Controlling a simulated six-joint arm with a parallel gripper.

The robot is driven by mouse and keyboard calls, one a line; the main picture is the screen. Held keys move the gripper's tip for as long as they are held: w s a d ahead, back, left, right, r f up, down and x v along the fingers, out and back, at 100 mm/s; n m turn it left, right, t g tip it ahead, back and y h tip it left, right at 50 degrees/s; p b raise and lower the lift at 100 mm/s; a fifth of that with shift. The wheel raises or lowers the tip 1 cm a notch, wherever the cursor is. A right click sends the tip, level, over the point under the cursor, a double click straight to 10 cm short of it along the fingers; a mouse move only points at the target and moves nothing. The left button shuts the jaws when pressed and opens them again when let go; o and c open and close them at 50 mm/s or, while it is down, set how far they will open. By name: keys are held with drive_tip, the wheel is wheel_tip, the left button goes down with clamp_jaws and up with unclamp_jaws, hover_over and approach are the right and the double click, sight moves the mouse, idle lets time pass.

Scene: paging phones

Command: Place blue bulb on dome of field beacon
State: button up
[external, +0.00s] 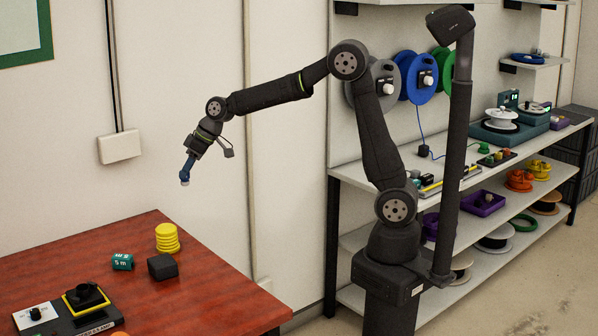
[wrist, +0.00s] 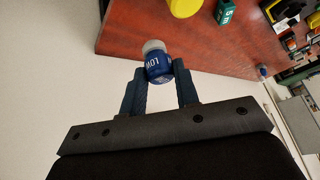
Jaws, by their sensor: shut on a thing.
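My gripper (external: 188,163) (wrist: 160,75) is shut on the blue bulb (wrist: 158,67), which has a pale tip and white lettering. In the wrist view the bulb sits between the two fingertips with its pale tip pointing away from the gripper. A black device with a yellow square frame and a dark dome-like top (external: 86,295) lies on the table at lower left. I cannot tell for certain whether it is the field beacon.
On the red table (external: 190,290) stand a yellow ringed stack (external: 167,238), a green labelled block (external: 122,262) and a black box (external: 162,266). The table's right front part is clear. A shelf unit (external: 350,172) with reels and devices stands at right. A white wall box (external: 119,147) is behind the arm.

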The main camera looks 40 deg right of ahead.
drive_tip(key=a+f, duration=0.2)
drive_tip(key=a, duration=0.1)
drive_tip(key=s+a+f, duration=0.1)
drive_tip(key=a, duration=0.2)
drive_tip(key=s+a+f, duration=0.1)
drive_tip(key=a+f, duration=0.1)
drive_tip(key=a, duration=0.1)
drive_tip(key=shift+s+a+f, duration=0.15)
drive_tip(key=shift+s+f, duration=0.1)
drive_tip(key=shift+f, duration=0.1)
drive_tip(key=shift+a+f, duration=0.1)
drive_tip(key=shift+f, duration=1.95)
drive_tip(key=shift+f, duration=0.2)
drive_tip(key=o, duration=0.9)
drive_tip(key=shift+o, duration=0.2)
